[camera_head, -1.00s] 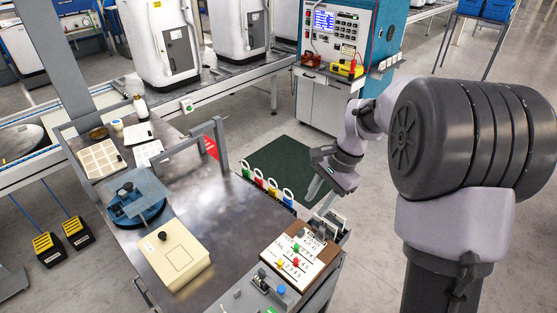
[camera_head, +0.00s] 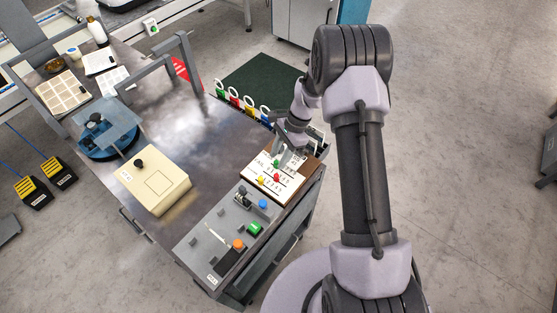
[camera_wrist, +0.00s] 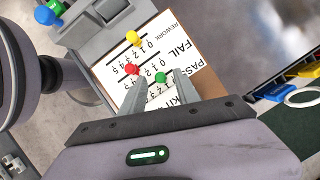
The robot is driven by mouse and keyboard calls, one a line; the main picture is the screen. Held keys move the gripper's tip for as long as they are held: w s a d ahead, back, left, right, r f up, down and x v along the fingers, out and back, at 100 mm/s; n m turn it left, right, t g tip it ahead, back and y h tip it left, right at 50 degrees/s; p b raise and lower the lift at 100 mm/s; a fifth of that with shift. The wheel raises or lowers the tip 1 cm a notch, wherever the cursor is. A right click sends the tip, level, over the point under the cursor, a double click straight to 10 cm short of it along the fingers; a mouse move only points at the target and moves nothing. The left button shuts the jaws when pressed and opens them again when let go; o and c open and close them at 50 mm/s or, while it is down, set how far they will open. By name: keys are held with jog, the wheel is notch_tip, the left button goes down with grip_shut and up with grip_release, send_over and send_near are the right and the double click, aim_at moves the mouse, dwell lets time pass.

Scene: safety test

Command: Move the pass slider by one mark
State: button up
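The score board (camera_wrist: 208,62) is a brown board with a white card reading PASS, FAIL and REWORK beside numbered slots. It also shows in the head view (camera_head: 297,177). The green knob (camera_wrist: 160,77) is on the PASS row, the red knob (camera_wrist: 131,70) on FAIL and the yellow knob (camera_wrist: 133,38) on REWORK. My gripper (camera_wrist: 159,80) is open over the board, its fingertips on either side of the green knob with visible gaps. It also shows in the head view (camera_head: 284,158). The fingers hide part of the PASS row, and I cannot read its exact mark.
A grey control panel (camera_head: 215,262) with several buttons adjoins the board. Coloured tags with white rings (camera_head: 234,97) hang along the table's far edge. A beige box (camera_head: 150,184) and a blue round fixture (camera_head: 105,148) stand further left. The metal tabletop (camera_head: 190,125) between is clear.

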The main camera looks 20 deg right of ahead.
jog(key=shift+a+f, duration=0.15)
jog(key=shift+f, duration=0.2)
grip_shut()
dwell(1.2)
